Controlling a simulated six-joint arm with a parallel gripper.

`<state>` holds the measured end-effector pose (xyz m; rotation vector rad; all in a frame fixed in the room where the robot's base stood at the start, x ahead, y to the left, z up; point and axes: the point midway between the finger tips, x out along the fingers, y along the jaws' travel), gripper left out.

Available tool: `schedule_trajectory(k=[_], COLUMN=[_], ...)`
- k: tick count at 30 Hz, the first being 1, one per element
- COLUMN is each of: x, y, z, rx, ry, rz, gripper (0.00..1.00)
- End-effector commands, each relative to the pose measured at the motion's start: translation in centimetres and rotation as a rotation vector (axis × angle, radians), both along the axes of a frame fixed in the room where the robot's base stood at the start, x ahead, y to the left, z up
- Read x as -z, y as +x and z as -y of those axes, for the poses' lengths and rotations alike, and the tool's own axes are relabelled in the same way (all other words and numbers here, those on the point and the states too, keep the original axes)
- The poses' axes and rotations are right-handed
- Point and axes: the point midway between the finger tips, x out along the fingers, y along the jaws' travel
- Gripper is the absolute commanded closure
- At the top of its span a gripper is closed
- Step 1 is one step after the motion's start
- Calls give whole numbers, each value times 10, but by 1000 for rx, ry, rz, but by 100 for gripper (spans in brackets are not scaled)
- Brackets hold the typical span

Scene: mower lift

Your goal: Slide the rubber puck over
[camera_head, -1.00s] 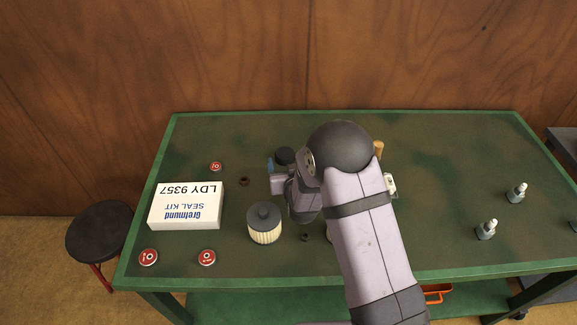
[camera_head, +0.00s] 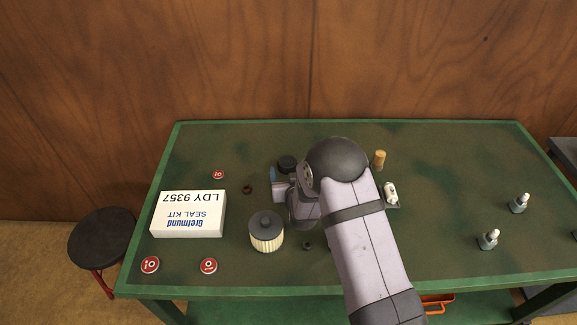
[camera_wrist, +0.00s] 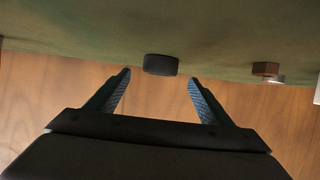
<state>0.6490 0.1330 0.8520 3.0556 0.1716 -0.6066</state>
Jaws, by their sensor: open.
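The rubber puck, a short black disc (camera_head: 287,164), lies flat toward the back of the green bench, just beyond my gripper in the head view. In the wrist view the puck (camera_wrist: 161,65) sits against the green surface, ahead of the gap between my fingertips and roughly centred on it. My gripper (camera_wrist: 160,79) is open and empty, with its two ridged blue-grey fingers apart. The puck appears clear of both fingers. In the head view only part of a blue finger shows, and my arm hides the rest.
A white seal kit box (camera_head: 188,214), a yellowish filter (camera_head: 266,231) and red-and-white caps (camera_head: 209,265) occupy the left side. A brown nut (camera_head: 247,189) lies left of the gripper. A brass cylinder (camera_head: 379,160) and grey bolts (camera_head: 488,239) stand to the right.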

Motion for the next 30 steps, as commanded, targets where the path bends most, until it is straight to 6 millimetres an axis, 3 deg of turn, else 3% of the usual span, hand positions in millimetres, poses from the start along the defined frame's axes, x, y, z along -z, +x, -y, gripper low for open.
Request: schedule_trajectory(k=[12,28,30], x=[16,19,19], y=[38,46,46], z=[-4,-5,-5], rx=[1,1,1], ry=[-1,-1,-1], rz=[-1,-1,-1], gripper=[26,26,40])
